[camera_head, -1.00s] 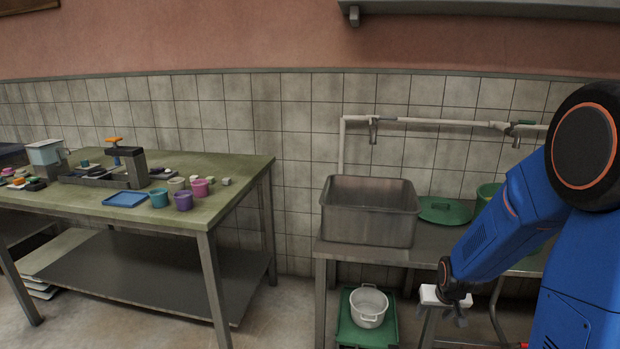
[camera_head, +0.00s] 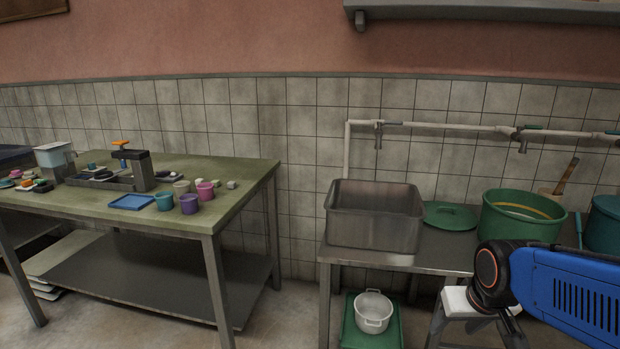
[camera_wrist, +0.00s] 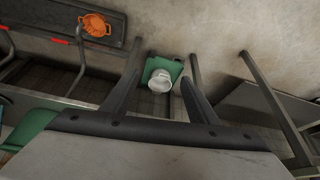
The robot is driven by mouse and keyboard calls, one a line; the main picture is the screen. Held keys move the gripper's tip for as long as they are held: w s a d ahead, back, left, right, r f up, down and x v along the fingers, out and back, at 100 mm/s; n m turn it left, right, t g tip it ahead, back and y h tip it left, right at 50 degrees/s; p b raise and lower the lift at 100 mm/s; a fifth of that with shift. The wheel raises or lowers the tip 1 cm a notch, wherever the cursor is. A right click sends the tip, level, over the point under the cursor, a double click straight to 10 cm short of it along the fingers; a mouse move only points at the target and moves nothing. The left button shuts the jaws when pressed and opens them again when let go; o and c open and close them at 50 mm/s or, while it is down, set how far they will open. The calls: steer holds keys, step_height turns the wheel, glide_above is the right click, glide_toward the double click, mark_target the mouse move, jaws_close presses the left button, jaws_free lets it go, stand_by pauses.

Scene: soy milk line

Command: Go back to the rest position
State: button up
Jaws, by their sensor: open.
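My blue arm (camera_head: 570,290) reaches in from the right edge in the head view, with its dark wrist joint (camera_head: 490,277) in front of the sink bench. In the wrist view my gripper (camera_wrist: 162,77) shows as two dark fingers spread apart, with nothing held between them. A white pot (camera_wrist: 160,82) on a green base (camera_wrist: 173,68) shows beyond the fingers, well below them. I cannot make out the fingers clearly in the head view.
A steel basin (camera_head: 374,228), a green lid (camera_head: 450,215) and a green tub (camera_head: 522,222) stand on the sink bench. A white-topped stool (camera_head: 457,302) is close to my wrist. The left table (camera_head: 225,205) holds several cups. Floor between table and bench is clear.

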steer(key=s+a+r, duration=0.1)
steer(key=s+r, duration=0.2)
steer(key=s, duration=0.7)
steer(key=shift+s+a+r+n, duration=0.25)
steer(key=shift+s+a+n, duration=0.05)
steer(key=shift+s+a, duration=0.1)
